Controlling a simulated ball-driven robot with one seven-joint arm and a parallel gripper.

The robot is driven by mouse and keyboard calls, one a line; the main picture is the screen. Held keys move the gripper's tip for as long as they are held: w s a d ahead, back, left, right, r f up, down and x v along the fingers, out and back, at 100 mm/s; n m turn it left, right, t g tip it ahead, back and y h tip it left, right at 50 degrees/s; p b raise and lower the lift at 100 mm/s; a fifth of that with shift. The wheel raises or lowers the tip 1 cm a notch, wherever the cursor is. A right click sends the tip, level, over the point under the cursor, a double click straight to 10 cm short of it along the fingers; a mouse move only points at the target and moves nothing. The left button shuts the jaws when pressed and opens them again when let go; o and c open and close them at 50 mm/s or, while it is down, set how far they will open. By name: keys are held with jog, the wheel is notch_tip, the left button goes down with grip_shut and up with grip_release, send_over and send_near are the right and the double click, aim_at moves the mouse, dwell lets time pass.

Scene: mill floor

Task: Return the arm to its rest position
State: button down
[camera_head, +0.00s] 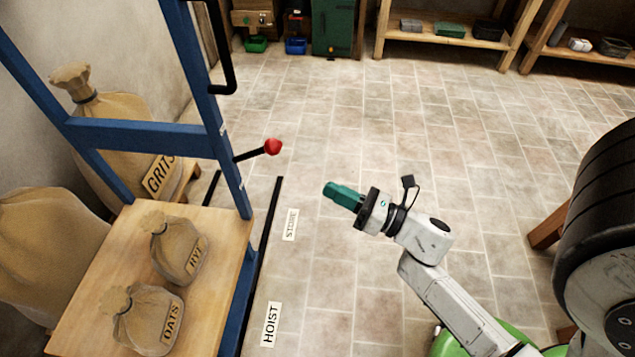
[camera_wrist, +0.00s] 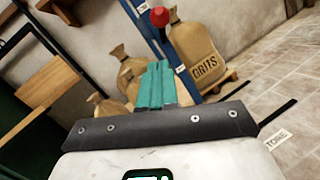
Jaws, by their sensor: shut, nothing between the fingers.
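My gripper (camera_head: 340,193) has teal fingers and is at the end of my white arm, in the middle of the head view. It points left, towards the blue hoist frame. Its fingers are together with nothing between them, and it touches nothing that I can see. In the wrist view my gripper (camera_wrist: 156,84) also shows shut, with sacks and the blue frame beyond it. The arm is extended over the tiled floor.
A blue hoist frame (camera_head: 150,135) with a red-knobbed lever (camera_head: 273,146) stands left of my gripper. Its wooden platform (camera_head: 215,290) bears a RYE sack (camera_head: 178,250) and an OATS sack (camera_head: 145,318). A GRITS sack (camera_head: 120,145) stands behind. The tiled floor (camera_head: 430,120) is clear towards the shelves.

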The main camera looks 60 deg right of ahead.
jog(key=shift+s, duration=0.8)
jog(key=w+d+f+m+g+h, duration=0.2)
jog(key=d+f+m+g+h, duration=0.15)
jog(key=m, duration=0.65)
jog(key=w+d+f+m+g+h, duration=0.2)
jog(key=m+g+h, duration=0.25)
jog(key=m, duration=0.65)
jog(key=s+a+f+m+g+y, duration=0.3)
jog(key=s+a+m+g+y, duration=0.15)
jog(key=a, duration=0.35)
jog(key=s+a+f+m+g+y, duration=0.35)
jog(key=a+m+g, duration=0.25)
jog(key=a, duration=0.3)
notch_tip(320, 180, up, 22)
jog(key=p, duration=2.1)
jog(key=shift+s+f+h, duration=0.25)
jog(key=shift+s+h, duration=0.05)
jog(key=shift+s, duration=0.1)
jog(key=shift+a, duration=0.15)
